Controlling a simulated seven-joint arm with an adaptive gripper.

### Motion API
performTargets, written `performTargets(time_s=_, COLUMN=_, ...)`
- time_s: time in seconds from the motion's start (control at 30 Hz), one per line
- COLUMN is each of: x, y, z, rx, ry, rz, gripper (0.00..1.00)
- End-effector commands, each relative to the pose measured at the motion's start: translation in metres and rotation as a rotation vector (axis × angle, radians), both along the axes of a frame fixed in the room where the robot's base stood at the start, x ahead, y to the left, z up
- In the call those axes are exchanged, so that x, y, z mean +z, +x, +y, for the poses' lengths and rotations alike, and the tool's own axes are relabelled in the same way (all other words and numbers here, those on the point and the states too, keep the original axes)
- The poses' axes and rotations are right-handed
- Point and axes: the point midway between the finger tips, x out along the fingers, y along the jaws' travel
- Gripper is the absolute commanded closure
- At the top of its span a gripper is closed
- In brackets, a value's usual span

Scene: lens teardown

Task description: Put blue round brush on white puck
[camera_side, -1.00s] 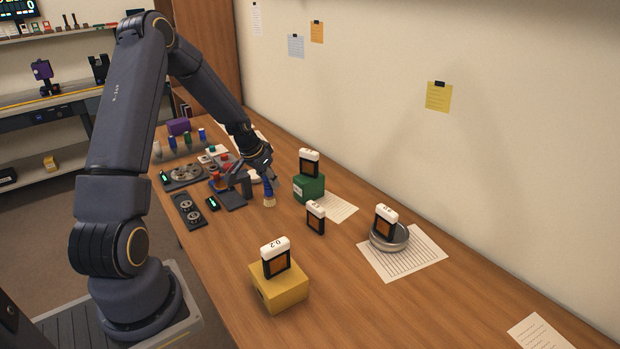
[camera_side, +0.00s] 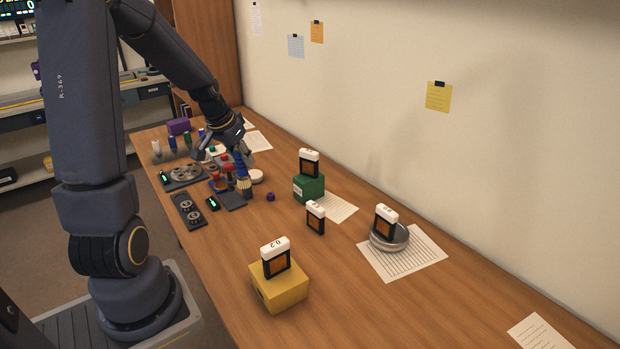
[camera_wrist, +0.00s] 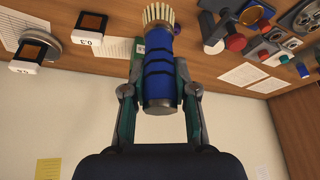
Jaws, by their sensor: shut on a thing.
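The blue round brush (camera_side: 240,168) is held by my gripper (camera_side: 237,153), with its pale bristles pointing down in the side view. In the wrist view my two fingers (camera_wrist: 160,66) are shut on the sides of the blue handle (camera_wrist: 159,82), and the bristles (camera_wrist: 158,14) show at the far end. The white puck (camera_side: 257,177) lies on the table just right of the brush in the side view, apart from it in the picture. A white disc, apparently this puck, shows in the wrist view (camera_wrist: 214,47). The height of the bristles above the table is hard to tell.
A small purple cap (camera_side: 270,197) lies near the brush. Red and blue parts (camera_side: 216,182) and a dark reel plate (camera_side: 185,174) crowd the left. A green box (camera_side: 308,187) and yellow box (camera_side: 280,287) bear slides.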

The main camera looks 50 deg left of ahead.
Motion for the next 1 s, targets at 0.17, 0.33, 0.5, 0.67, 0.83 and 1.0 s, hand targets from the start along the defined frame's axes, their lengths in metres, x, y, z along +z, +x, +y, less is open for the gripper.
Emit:
performTargets(time_s=0.17, x=0.024, y=0.033, z=0.064, rx=0.135, ry=0.001, rz=0.001, gripper=1.0)
performTargets(time_s=0.33, x=0.037, y=0.058, z=0.135, rx=0.267, ry=0.0, rz=0.006, gripper=1.0)
performTargets(time_s=0.5, x=0.035, y=0.079, z=0.197, rx=0.363, ry=-0.001, rz=0.008, gripper=1.0)
performTargets(time_s=0.67, x=0.021, y=0.101, z=0.232, rx=0.387, ry=-0.002, rz=0.008, gripper=1.0)
performTargets(time_s=0.83, x=-0.005, y=0.123, z=0.243, rx=0.352, ry=-0.003, rz=0.007, gripper=1.0)
performTargets(time_s=1.0, x=-0.03, y=0.13, z=0.234, rx=0.331, ry=-0.003, rz=0.006, gripper=1.0)
